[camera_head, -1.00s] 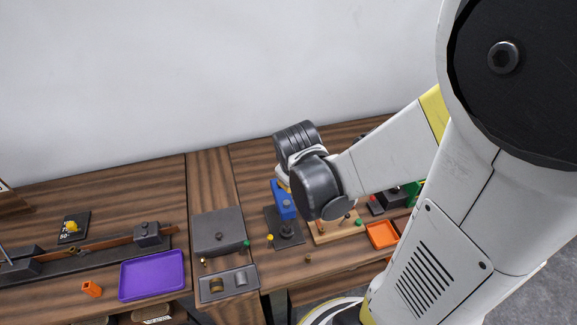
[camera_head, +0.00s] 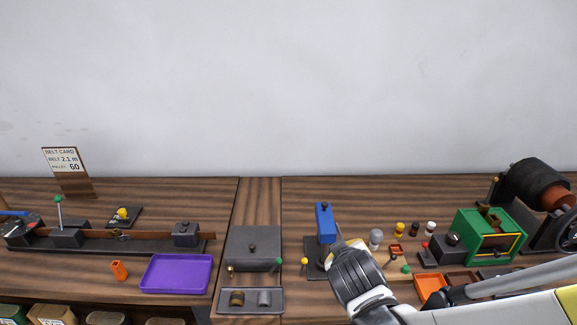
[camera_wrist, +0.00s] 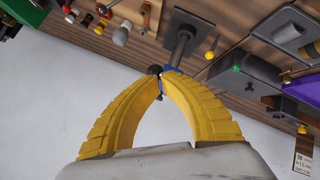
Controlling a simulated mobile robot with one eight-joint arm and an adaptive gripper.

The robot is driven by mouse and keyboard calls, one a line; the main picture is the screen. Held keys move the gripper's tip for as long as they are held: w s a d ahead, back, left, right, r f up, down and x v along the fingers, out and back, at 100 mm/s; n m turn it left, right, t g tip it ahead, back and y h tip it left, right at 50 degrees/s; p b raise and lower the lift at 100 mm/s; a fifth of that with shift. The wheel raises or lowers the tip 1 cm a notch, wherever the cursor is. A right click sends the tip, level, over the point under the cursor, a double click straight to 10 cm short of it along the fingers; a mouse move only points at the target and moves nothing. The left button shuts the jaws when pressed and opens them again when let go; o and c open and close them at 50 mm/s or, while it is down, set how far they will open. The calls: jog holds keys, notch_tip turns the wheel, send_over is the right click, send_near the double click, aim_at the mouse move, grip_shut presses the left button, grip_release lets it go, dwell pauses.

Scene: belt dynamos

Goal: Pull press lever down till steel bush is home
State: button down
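The press is a blue block (camera_head: 325,222) on a dark base plate, right of centre in the head view. A yellow ball knob (camera_head: 304,261) stands at its left; I cannot tell whether it ends the press lever. My gripper (camera_wrist: 158,76) has its yellow fingertips nearly together in the wrist view. A small dark knob (camera_wrist: 153,70) and bits of blue show just beyond the tips; contact is unclear. In the head view my wrist hides part of the press. A grey cylinder (camera_head: 264,297) lies in the small dark tray (camera_head: 249,308); no bush is visible in the press.
A grey block (camera_head: 252,248) with a green knob stands left of the press. A purple tray (camera_head: 176,273) lies further left. An orange tray (camera_head: 431,286) and a green-framed machine (camera_head: 487,237) are to the right. Several small coloured pegs stand behind my wrist.

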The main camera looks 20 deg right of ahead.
jog(key=shift+s+a+f+b, duration=0.15)
jog(key=shift+f+b, duration=0.25)
jog(key=shift+f, duration=0.2)
jog(key=shift+s+d+f+b, duration=0.1)
jog(key=shift+f+b, duration=0.3)
jog(key=shift+f, duration=0.2)
jog(key=shift+w, duration=0.1)
